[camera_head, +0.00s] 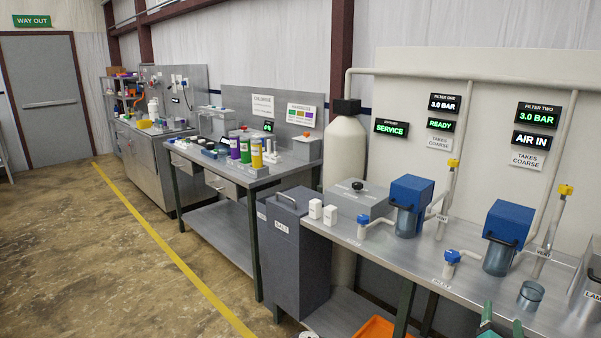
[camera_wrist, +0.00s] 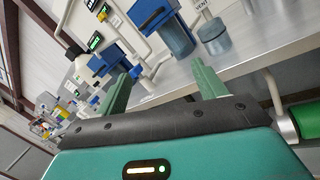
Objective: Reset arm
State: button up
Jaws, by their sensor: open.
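My gripper (camera_head: 502,314) shows at the bottom edge of the head view, only its green fingertips in sight, in front of the right-hand bench. In the wrist view my gripper (camera_wrist: 161,70) has its two green fingers spread wide apart with nothing between them. Its fingertips point toward the bench and the filter units. The rest of my arm is outside the head view.
The metal bench (camera_head: 390,247) carries two blue-topped filters (camera_head: 411,190) (camera_head: 507,222), blue-handled valves and a loose clear bowl (camera_head: 530,295). Open floor (camera_head: 110,270) lies left.

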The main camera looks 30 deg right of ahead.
jog(key=w+a+f+m+g+y, duration=0.1)
jog(key=a+f+m+g+y, duration=0.25)
jog(key=m, duration=0.55)
jog(key=w+a+f+m+g, duration=0.2)
jog(key=f+m+g, duration=0.35)
jog(key=m, duration=0.25)
jog(key=w+a+m+t+y, duration=0.4)
jog(key=w+a+y, duration=0.4)
jog(key=w+a, duration=1)
jog(key=w+a+r+t+y, duration=0.1)
jog(key=a+r+y, duration=0.1)
jog(key=a+r, duration=0.7)
jog(key=w+a+r+t+y, duration=0.1)
jog(key=w+a+r+y, duration=0.3)
jog(key=a, duration=0.9)
jog(key=s+a+r+n, duration=0.2)
jog(key=s+a+r, duration=0.9)
jog(key=s+a, duration=0.2)
jog(key=shift+s+a+n, duration=0.2)
jog(key=shift+s+n, duration=0.2)
jog(key=c, duration=0.7)
jog(key=shift+d, duration=0.2)
jog(key=shift+c, duration=0.2)
